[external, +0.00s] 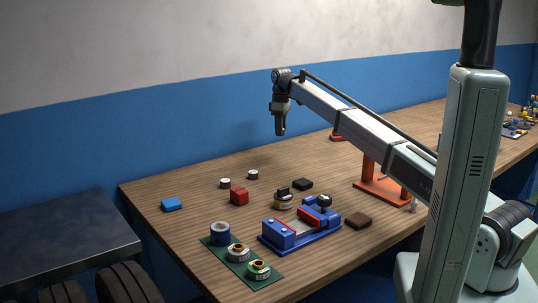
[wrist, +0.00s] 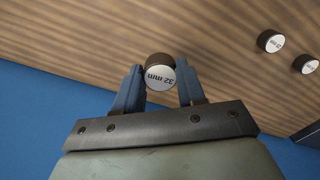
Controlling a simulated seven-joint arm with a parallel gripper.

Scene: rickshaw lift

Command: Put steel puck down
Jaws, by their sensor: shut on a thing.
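In the wrist view a steel puck (wrist: 160,76), a short cylinder with a white face marked "32 mm" and a dark side, sits between the blue fingers of my gripper (wrist: 159,83). The gripper is shut on it. In the external view my gripper (external: 280,130) points down and is high above the back of the wooden table (external: 330,160); the held puck is too small to make out there. Two similar pucks stand on the table, one at the left (external: 225,183) and one at the right (external: 253,175). They also show in the wrist view (wrist: 270,41).
A blue vise-like fixture (external: 300,229) and a green mat (external: 217,257) with several rolls are nearer the front. An orange stand (external: 382,190) is at right.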

